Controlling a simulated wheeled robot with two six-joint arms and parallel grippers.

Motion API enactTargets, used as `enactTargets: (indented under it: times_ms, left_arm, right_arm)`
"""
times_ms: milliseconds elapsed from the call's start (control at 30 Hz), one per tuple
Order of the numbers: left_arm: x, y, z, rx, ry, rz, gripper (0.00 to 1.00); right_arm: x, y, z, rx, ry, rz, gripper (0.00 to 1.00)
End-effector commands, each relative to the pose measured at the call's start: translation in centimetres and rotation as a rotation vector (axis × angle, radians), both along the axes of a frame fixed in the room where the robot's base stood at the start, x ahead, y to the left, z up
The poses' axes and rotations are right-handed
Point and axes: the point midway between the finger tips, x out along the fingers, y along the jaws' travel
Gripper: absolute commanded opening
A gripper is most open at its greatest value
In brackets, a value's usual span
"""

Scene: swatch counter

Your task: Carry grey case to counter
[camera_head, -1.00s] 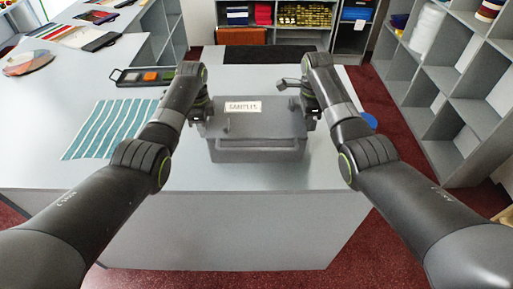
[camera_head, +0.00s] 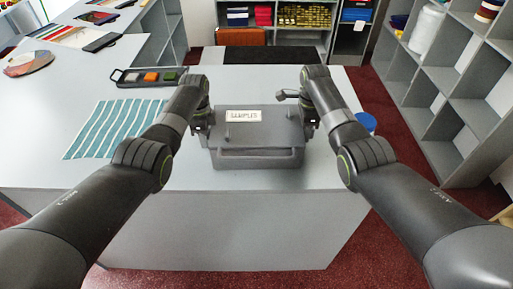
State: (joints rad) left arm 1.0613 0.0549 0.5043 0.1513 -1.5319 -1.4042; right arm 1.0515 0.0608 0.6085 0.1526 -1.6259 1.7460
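The grey case (camera_head: 258,157) is level over the near part of the grey counter (camera_head: 120,178), its label (camera_head: 243,115) facing up and its front handle facing me. I cannot tell whether its base touches the counter top or hangs just above it. My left gripper (camera_head: 205,124) is at the case's left side and my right gripper (camera_head: 306,120) at its right side. Both appear shut on the case's sides; the fingertips are small and partly hidden by the wrists.
A striped blue-green cloth (camera_head: 115,128) lies left of the case. A dark tray with coloured pieces (camera_head: 150,77) lies behind it. Shelves (camera_head: 450,90) stand at the right.

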Motion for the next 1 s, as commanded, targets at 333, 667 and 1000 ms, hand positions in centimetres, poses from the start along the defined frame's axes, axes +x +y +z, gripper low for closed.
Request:
enactTargets:
  times_ms: [333,667,1000]
  left_arm:
    - [0.0,-0.1,0.0,-0.001,0.0,-0.001,0.36]
    - [0.1,0.0,2.7,-0.001,-0.005,-0.001,0.36]
    - [0.2,0.0,9.7,-0.001,-0.002,0.0,0.36]
  right_arm:
    - [0.0,0.1,0.0,0.001,0.0,0.001,0.36]
    - [0.0,0.1,0.0,0.001,0.0,0.001,0.36]
    - [0.0,0.1,0.0,0.001,0.0,0.001,0.36]
